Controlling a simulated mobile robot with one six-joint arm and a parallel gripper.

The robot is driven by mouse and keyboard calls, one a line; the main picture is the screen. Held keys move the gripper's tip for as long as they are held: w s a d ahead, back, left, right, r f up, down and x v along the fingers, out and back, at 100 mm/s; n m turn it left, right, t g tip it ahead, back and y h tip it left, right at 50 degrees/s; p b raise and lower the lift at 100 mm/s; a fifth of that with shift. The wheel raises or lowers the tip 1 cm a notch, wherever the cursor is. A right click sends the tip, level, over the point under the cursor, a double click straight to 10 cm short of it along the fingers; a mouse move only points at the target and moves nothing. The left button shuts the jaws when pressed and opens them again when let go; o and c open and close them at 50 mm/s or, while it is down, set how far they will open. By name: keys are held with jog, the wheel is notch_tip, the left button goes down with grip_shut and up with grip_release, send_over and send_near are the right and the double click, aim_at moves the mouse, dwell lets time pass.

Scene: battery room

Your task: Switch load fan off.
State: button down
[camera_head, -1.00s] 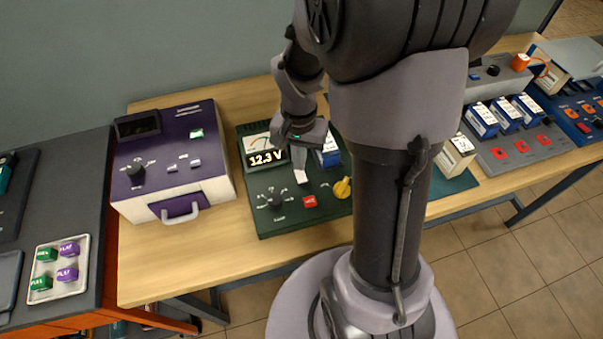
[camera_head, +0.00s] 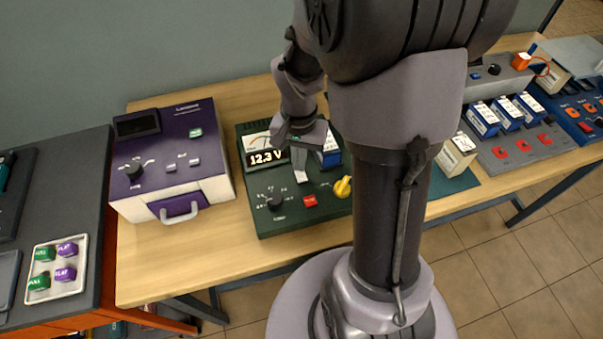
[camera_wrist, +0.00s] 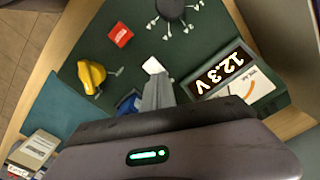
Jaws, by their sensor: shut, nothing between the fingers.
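The green tester panel (camera_head: 275,222) stands on the wooden bench with a lit 12.3 V display (camera_head: 267,157). It carries a black rotary knob (camera_head: 275,199) with marks around it, a red button (camera_head: 310,201) and a yellow knob (camera_head: 343,186). My gripper (camera_head: 301,178) is shut and points down over the panel, behind the red button. In the wrist view my gripper (camera_wrist: 155,82) has a small white piece (camera_wrist: 153,66) at its tips. I cannot tell whether it is a switch, or whether they touch. No fan is recognisable; small labels are unreadable.
A purple-topped box (camera_head: 172,140) with a front handle stands left of the panel. A blue-and-white battery (camera_head: 329,153) stands close beside my gripper. A tray (camera_head: 58,268) of green and purple blocks lies on the left cart. The bench front is clear.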

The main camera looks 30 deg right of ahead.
jog(key=shift+f+b, duration=0.45)
jog(key=shift+f, duration=0.1)
jog(key=shift+r, duration=0.1)
notch_tip(320, 180, up, 7)
jog(key=p, duration=0.6)
jog(key=s+a+r+n+t+y+b, duration=0.2)
jog(key=s+a+r+n+t, duration=0.2)
jog(key=s+a+r, duration=0.7)
jog(key=a+r+t, duration=0.1)
jog(key=a+r, duration=0.2)
jog(key=shift+s+a+n+t+b, duration=0.15)
jog(key=shift+a+n+t+b, duration=0.1)
jog(key=shift+n+t+b, duration=0.15)
jog(key=shift+r, duration=0.1)
